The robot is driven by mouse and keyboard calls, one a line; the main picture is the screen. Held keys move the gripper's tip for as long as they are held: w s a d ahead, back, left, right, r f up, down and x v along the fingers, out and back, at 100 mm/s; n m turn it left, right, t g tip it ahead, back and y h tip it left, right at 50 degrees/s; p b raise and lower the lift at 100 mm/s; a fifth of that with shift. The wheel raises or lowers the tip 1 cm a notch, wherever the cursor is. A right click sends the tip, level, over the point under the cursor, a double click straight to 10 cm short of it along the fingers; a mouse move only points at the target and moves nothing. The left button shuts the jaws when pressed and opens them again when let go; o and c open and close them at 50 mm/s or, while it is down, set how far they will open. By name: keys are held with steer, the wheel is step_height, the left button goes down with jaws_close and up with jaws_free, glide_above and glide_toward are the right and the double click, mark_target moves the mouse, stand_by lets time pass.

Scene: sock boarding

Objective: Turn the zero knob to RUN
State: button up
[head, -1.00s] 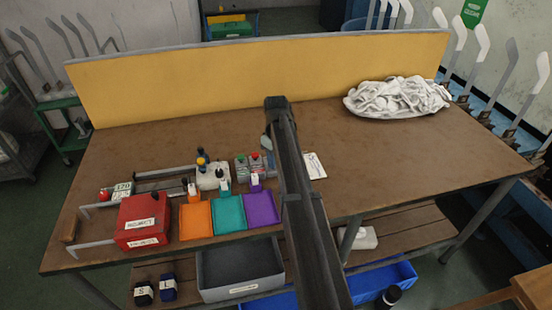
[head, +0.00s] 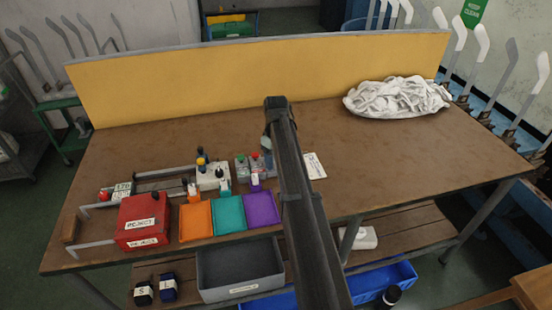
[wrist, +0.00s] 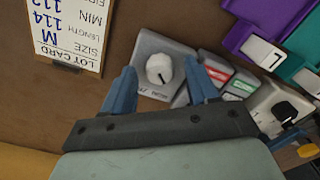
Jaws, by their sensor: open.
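The zero knob (wrist: 159,69) is a round white knob with a pointer mark, on a small grey housing (wrist: 150,45) in the wrist view. Small print sits on the housing below it, too small to read for sure. My gripper (wrist: 161,72) is open, its two blue fingers to the left and right of the knob. I cannot tell whether they touch it. In the head view my arm hides the knob and most of my gripper; only a small part shows at the arm's left edge.
A lot card (wrist: 66,30) lies left of the knob in the wrist view. Red and green buttons (head: 254,156) stand close on the other side. Purple (head: 262,209), teal (head: 229,216) and orange (head: 195,222) trays and a red reject box (head: 143,220) line the front. A white sock pile (head: 398,97) lies back right.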

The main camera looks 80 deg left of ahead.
step_height(320, 180, up, 14)
stand_by(0.6)
steer(key=shift+f, duration=0.1)
stand_by(0.4)
